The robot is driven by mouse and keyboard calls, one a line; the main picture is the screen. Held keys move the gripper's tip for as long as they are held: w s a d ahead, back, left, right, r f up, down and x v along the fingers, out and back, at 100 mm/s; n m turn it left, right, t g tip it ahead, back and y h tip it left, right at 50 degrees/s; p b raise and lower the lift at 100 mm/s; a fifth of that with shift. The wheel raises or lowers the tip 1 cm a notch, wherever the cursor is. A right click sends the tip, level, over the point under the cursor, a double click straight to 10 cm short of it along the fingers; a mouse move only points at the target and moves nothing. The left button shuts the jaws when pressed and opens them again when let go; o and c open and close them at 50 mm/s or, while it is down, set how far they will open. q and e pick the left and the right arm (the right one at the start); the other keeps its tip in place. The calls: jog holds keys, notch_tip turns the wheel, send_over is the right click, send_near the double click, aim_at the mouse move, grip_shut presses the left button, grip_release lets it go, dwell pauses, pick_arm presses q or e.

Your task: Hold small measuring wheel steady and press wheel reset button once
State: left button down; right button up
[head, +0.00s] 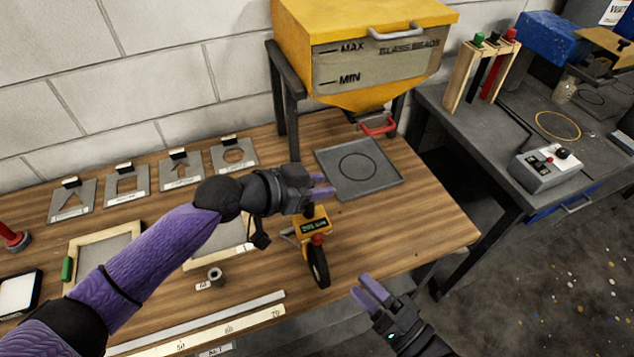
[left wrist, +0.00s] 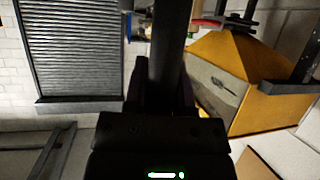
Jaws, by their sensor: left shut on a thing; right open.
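The small measuring wheel (head: 319,268) stands on the wooden table, with a yellow body, a lit green display (head: 313,225) and a black wheel at the bottom. A red button (head: 318,239) shows on the body below the display. My left gripper (head: 322,186) is shut on the measuring wheel's dark upper part, just above the yellow body. In the left wrist view a dark upright bar (left wrist: 172,40) runs up from between the fingers. My right gripper (head: 370,291) is open and empty, to the lower right of the wheel, apart from it and past the table's front edge.
A grey tray (head: 332,166) with a ring mark lies behind the wheel, under the yellow glass bead hopper (head: 360,50). A small grey cylinder (head: 215,275) and long rulers (head: 200,335) lie to the left. A dark side table (head: 455,130) stands right, beyond a gap.

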dwell(0.9)
grip_shut()
dwell(1.5)
